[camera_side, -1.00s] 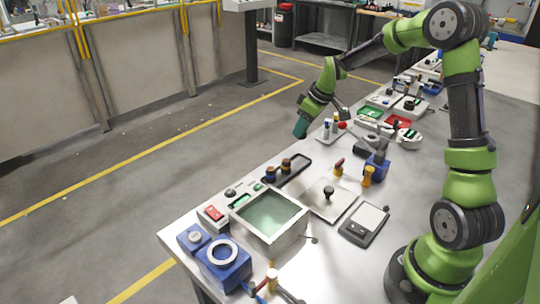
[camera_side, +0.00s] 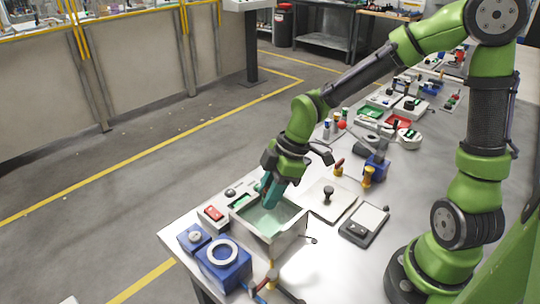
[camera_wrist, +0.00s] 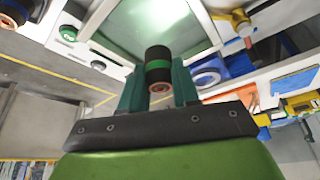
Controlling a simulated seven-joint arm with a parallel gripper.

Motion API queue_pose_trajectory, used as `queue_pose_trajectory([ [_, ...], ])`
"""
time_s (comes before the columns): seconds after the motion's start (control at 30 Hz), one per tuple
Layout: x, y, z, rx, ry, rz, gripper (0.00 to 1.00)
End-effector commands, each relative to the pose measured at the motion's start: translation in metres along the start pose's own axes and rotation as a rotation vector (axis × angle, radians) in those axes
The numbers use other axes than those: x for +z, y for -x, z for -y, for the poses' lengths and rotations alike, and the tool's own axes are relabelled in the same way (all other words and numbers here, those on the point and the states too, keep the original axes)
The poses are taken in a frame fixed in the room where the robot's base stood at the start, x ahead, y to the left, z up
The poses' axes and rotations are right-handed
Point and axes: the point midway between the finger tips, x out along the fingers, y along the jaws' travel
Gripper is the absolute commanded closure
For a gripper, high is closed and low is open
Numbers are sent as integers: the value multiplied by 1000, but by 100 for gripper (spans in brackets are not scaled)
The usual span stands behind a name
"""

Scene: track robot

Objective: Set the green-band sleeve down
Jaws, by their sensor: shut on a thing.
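The green-band sleeve (camera_wrist: 158,68) is a small dark cylinder with a green band and a copper-coloured end, seen in the wrist view. My gripper (camera_wrist: 159,88) is shut on it, with a teal finger on each side. In the side view my gripper (camera_side: 270,192) points down over the square metal bin with a green floor (camera_side: 291,235). The fingers hide the sleeve there. In the wrist view the bin's pale green floor (camera_wrist: 125,30) lies beyond the sleeve. I cannot tell how high the sleeve is above that floor.
Blue blocks, one with a white ring (camera_side: 222,252), stand left of the bin. A box with a red button (camera_side: 213,214) is behind them. A metal plate with a black knob (camera_side: 328,194) and a scale (camera_side: 364,223) lie to the right.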

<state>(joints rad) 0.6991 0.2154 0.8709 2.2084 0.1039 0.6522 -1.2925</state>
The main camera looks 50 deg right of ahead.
Motion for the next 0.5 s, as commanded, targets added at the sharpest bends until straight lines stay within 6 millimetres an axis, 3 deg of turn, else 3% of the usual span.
queue_pose_trajectory([
  [0.1, 8, -20, 1, -5, -2, 1, 100],
  [0.5, 27, -64, 0, -1, -3, 0, 100],
])
